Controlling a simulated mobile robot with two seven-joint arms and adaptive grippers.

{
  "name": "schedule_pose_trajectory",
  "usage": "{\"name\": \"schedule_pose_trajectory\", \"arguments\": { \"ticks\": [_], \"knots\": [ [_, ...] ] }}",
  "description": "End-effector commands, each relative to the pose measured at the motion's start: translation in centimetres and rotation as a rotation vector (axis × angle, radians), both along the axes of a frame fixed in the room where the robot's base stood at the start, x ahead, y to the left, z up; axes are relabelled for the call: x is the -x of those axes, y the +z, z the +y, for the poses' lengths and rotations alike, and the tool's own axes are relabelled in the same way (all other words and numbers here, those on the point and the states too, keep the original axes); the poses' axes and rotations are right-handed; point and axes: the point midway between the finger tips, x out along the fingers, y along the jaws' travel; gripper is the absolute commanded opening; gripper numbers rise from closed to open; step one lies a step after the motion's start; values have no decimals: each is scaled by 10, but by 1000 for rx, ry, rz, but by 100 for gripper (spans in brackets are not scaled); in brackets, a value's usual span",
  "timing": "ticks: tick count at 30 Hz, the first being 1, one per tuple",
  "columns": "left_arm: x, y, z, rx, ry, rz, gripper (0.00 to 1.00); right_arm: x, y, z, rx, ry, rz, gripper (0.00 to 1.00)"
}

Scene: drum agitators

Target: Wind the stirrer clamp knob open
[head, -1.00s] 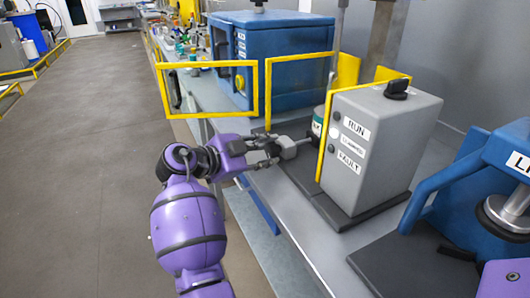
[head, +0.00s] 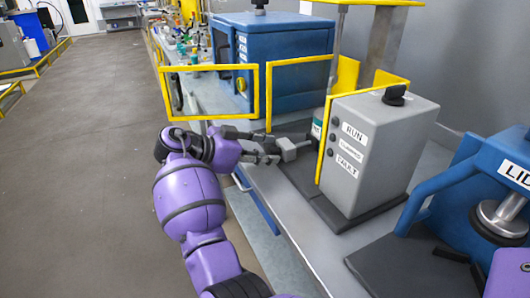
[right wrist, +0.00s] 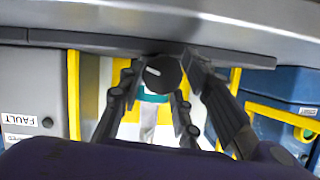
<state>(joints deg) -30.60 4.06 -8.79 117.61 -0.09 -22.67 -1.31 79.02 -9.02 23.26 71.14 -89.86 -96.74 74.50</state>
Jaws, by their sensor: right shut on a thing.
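The stirrer clamp knob (right wrist: 163,74) is a round black knob with a white pointer mark, seen end-on in the right wrist view. My right gripper (right wrist: 160,98) has a finger on each side of it and is shut on it. In the head view my right gripper (head: 278,152) reaches in from the left, at a small grey piece (head: 291,149) just left of the grey control box. The knob itself cannot be made out clearly there. The control box (head: 375,150) carries RUN and FAULT labels. My left gripper is not in view.
A yellow guard frame (head: 257,92) stands behind my gripper, before a blue cabinet (head: 280,62). A yellow rail edges the control box. A blue machine with a lid label (head: 515,165) stands at right. The floor (head: 80,160) at left is clear.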

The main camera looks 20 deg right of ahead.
Motion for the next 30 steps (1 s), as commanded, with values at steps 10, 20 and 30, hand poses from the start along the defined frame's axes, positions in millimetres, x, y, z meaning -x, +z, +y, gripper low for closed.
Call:
{"name": "schedule_pose_trajectory", "arguments": {
  "ticks": [10, 20, 30],
  "knots": [
    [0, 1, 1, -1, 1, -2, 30, 3, -6, 0, -7, -8, 52, 6],
    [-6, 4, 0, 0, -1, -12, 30, 3, -6, 0, -7, -9, 51, 42],
    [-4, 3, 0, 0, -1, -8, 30, 1, -2, 1, -3, -5, 44, 48]
  ]
}}
